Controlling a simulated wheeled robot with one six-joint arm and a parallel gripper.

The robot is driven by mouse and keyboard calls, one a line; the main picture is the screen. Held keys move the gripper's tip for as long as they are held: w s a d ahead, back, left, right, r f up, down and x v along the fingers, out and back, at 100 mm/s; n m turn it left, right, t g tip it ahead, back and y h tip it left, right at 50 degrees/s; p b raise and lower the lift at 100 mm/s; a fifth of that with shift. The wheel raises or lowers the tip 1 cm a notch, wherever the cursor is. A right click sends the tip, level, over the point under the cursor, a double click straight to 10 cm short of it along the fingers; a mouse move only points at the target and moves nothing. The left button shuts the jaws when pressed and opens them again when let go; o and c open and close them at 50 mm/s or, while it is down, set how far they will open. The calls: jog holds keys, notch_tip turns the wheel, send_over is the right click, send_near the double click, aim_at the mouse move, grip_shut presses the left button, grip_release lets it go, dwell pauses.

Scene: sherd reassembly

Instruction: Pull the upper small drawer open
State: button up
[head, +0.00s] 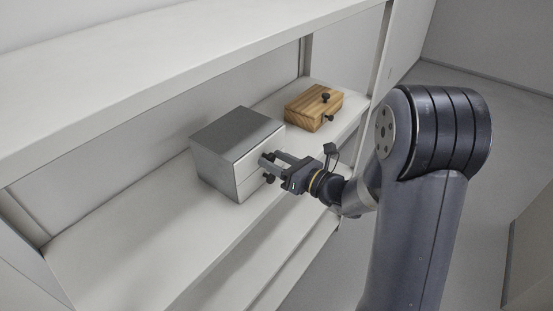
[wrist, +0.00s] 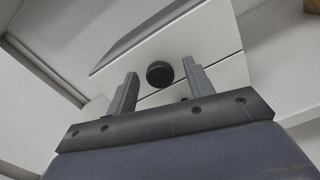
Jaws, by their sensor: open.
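A small grey metal cabinet (head: 218,150) with a pale drawer front stands on the shelf, seen in the head view. In the wrist view its upper drawer front (wrist: 215,38) carries a dark round knob (wrist: 160,74). The drawer looks flush with the cabinet. My gripper (head: 270,160) is open at the cabinet's front. In the wrist view its two fingers stand on either side of the upper knob, with gaps showing. A lower knob (head: 269,178) shows below the gripper; in the wrist view it is mostly hidden.
A wooden box (head: 312,108) with dark knobs sits on the same shelf (head: 120,235), behind and right of the cabinet. A white shelf board (head: 180,55) runs above. The shelf's left part is bare.

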jog(key=shift+c, duration=0.3)
grip_shut()
dwell(0.3)
